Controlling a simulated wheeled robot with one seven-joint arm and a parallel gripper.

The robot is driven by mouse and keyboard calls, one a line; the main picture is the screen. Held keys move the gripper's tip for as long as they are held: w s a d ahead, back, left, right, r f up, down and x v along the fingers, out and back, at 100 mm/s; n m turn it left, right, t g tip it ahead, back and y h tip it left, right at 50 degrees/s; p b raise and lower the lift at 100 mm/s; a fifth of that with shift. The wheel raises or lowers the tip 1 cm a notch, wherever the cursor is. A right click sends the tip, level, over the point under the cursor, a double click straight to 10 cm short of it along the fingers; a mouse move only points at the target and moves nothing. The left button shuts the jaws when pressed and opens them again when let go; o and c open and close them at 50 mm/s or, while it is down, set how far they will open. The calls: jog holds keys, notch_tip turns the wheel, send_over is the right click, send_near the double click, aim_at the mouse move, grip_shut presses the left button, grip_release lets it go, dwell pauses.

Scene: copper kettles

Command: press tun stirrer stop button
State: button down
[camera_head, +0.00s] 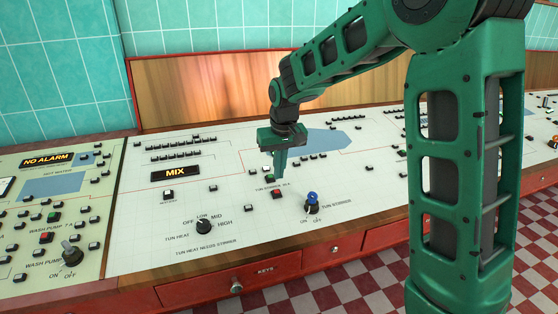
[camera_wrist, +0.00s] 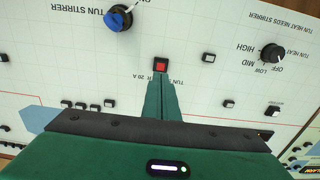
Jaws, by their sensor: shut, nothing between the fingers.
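The red button (camera_head: 277,194) sits on the pale control panel below a small label that reads roughly "TUN S… 20 A". In the wrist view the red button (camera_wrist: 160,65) shows just past my fingertips. My gripper (camera_head: 279,178) is shut and empty, pointing down at the panel just behind the red button. The fingers (camera_wrist: 159,80) partly cover the label. I cannot tell whether the tips touch the panel. The blue knob marked TUN STIRRER (camera_head: 312,200) stands to the right of the red button; it also shows in the wrist view (camera_wrist: 118,18).
A lit MIX display (camera_head: 175,173) and rows of small buttons lie farther back. A wooden backboard (camera_head: 200,85) rises behind the panel. Red drawers (camera_head: 215,289) are below its front edge.

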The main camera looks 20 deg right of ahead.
aim_at(277, 192)
jog(key=f, duration=0.4)
jog(key=w+f, duration=0.1)
jog(key=f, duration=0.1)
jog(key=shift+w+f, duration=0.1)
jog(key=shift+f, duration=0.95)
notch_tip(277, 192, up, 14)
jog(key=s, duration=0.2)
jog(key=shift+s+r, duration=0.2)
dwell(0.5)
